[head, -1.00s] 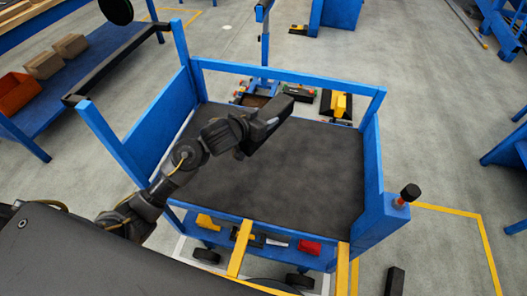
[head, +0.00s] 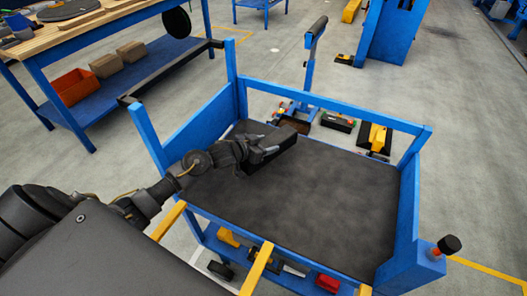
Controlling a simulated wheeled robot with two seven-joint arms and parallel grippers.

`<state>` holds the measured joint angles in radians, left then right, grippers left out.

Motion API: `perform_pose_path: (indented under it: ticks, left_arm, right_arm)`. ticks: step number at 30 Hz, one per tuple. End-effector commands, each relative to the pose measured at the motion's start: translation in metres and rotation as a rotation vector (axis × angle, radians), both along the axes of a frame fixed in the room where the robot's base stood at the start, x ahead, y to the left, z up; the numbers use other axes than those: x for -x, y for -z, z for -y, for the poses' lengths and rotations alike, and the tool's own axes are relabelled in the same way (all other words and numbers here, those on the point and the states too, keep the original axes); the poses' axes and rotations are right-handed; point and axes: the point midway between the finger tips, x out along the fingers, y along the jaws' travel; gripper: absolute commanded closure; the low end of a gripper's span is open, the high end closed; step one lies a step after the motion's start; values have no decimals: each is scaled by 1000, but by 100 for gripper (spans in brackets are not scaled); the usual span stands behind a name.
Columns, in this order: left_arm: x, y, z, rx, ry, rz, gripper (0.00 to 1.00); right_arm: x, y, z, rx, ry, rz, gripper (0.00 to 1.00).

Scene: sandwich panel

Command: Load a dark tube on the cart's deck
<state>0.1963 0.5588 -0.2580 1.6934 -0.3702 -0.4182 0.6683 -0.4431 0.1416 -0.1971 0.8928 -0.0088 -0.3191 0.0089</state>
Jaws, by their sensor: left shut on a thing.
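The blue-framed cart has a dark grey deck (head: 310,205) in the middle of the head view. My left gripper (head: 258,155) reaches in from the left over the deck's far left part. It is shut on a dark, square-sided tube (head: 280,147), which points toward the far right. Part of the tube is hidden by the gripper. I cannot tell whether the tube touches the deck or hangs just above it. My right gripper is out of view.
A lower shelf holds a red item (head: 327,283). A workbench (head: 100,35) with an orange bin (head: 76,87) stands at upper left. The deck's right part is bare.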

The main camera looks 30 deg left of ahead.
Motion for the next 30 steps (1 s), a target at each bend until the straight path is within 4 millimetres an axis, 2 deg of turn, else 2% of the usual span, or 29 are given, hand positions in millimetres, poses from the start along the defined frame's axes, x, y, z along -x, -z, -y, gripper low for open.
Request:
perform_pose_path:
  ticks: [1,5,7,12,28,29,30]
  left_arm:
    - [-1,9,-1,0,-2,7,100]
    - [-2,14,-5,-1,-4,6,100]
    - [-2,22,-11,-2,-5,5,100]
    - [-2,44,-9,1,-3,5,100]
    - [-3,53,-9,0,-2,6,100]
    - [-1,56,-9,-2,-2,0,40]
    - [-1,55,-9,-2,-2,0,35]
  right_arm:
    - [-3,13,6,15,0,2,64]
    - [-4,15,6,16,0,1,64]
    - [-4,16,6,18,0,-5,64]
    - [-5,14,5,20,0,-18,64]
    - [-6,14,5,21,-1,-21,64]
    - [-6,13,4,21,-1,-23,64]
    - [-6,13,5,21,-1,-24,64]
